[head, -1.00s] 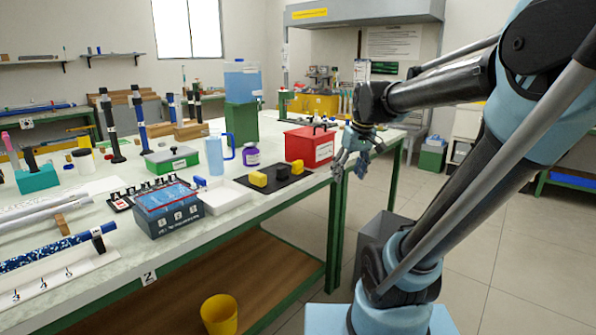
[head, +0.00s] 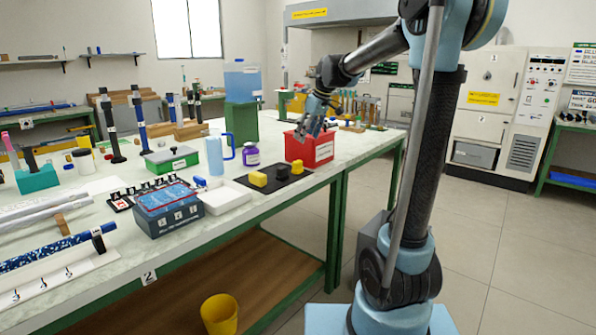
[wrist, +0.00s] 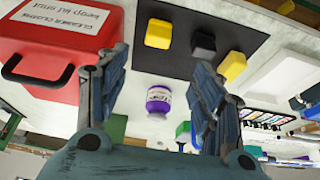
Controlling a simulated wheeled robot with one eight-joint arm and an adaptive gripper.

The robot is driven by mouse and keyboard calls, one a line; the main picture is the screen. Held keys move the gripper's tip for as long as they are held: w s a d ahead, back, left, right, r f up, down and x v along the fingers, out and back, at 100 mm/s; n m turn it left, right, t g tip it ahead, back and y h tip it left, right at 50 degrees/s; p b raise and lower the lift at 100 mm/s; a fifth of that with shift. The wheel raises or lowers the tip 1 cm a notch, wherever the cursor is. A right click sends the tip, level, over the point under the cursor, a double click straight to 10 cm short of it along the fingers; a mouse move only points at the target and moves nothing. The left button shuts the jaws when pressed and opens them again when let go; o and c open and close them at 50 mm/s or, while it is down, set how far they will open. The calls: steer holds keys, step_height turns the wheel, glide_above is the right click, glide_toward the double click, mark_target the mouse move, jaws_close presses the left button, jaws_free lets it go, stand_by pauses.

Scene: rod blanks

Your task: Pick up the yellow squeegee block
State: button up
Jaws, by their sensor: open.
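Two yellow blocks lie on a black mat (head: 272,189) with a black block (head: 283,171) between them. One yellow block (head: 258,179) is at the mat's left end, the other (head: 297,166) near the red box. I cannot tell which is the squeegee block. In the wrist view one yellow block (wrist: 158,33) is beyond the fingers, left of the black block (wrist: 204,45); the other (wrist: 232,66) is at its right, beside the right finger. My gripper (head: 314,130) is open and empty, above the table by the red box; its fingers (wrist: 160,62) are apart from the blocks.
A red box (head: 310,146) with a handle and label stands behind the mat. The table's front edge is close to the mat.

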mark_target(299, 162)
steer(key=x, duration=1)
steer(key=shift+d, duration=0.1)
steer(key=shift+d+x, duration=0.15)
steer(key=shift+x, duration=1.2)
steer(key=shift+d+x, duration=0.1)
steer(key=shift+x, duration=1.25)
steer(key=shift+f, duration=0.1)
steer(key=shift+c, duration=0.6)
steer(key=c, duration=1)
